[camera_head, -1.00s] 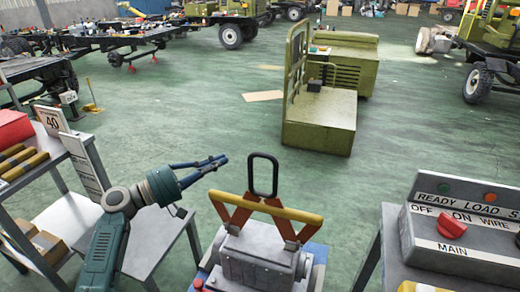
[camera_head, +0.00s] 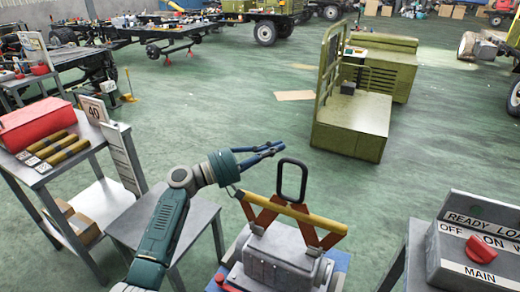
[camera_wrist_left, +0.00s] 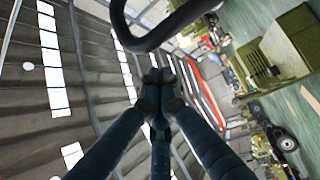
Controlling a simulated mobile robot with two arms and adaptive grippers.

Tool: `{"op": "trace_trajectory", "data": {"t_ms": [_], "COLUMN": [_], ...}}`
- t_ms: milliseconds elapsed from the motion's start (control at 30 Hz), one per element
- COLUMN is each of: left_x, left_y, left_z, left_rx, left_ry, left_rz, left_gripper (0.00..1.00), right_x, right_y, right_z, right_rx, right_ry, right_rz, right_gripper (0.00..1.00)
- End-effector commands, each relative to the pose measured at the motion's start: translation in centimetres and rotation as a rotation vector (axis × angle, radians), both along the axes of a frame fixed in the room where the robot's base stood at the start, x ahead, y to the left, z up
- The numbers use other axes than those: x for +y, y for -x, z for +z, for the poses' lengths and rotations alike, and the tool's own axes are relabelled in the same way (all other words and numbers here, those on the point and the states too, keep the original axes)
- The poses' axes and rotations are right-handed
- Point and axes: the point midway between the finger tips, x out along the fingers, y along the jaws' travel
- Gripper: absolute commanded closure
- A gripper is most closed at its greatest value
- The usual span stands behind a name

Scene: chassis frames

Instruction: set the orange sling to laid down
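The orange sling (camera_head: 267,216) stands up over a grey machine unit (camera_head: 276,262). It has red-orange legs, a yellow-orange bar sloping down to the right, and an upright black loop (camera_head: 304,181) at the top. My left gripper (camera_head: 281,148) is just left of and above the loop's top in the head view, holding nothing. Its blue-grey fingers look closed together in the left wrist view (camera_wrist_left: 158,80). The black loop (camera_wrist_left: 137,44) curves across the top there, close beyond the fingertips; I cannot tell whether they touch. My right gripper is out of view.
A grey control box (camera_head: 478,251) with a red knob stands at the lower right. A grey shelf cart (camera_head: 38,172) with a red box (camera_head: 35,124) is at the left. A green cart (camera_head: 349,138) stands behind on open green floor.

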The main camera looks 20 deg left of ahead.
Motion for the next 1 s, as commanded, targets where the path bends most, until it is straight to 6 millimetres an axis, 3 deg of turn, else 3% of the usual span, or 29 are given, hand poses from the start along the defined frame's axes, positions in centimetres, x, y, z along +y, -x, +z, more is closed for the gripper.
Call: {"op": "trace_trajectory", "data": {"t_ms": [133, 400, 1000], "left_x": [-1.6, -2.0, -2.0], "left_y": [-1.5, 1.9, 2.4], "left_z": [0.5, -0.3, -0.7], "left_rx": [0.003, 0.002, 0.0], "left_ry": [0.0, -0.001, -0.001], "left_rz": [-0.001, 0.0, 0.0], "left_gripper": [1.0, 1.0, 1.0], "right_x": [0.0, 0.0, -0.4], "right_y": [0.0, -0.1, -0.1], "right_z": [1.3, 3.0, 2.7], "right_rx": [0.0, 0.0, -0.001], "right_ry": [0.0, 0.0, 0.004], "right_rz": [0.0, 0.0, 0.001], "right_gripper": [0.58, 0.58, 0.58]}}
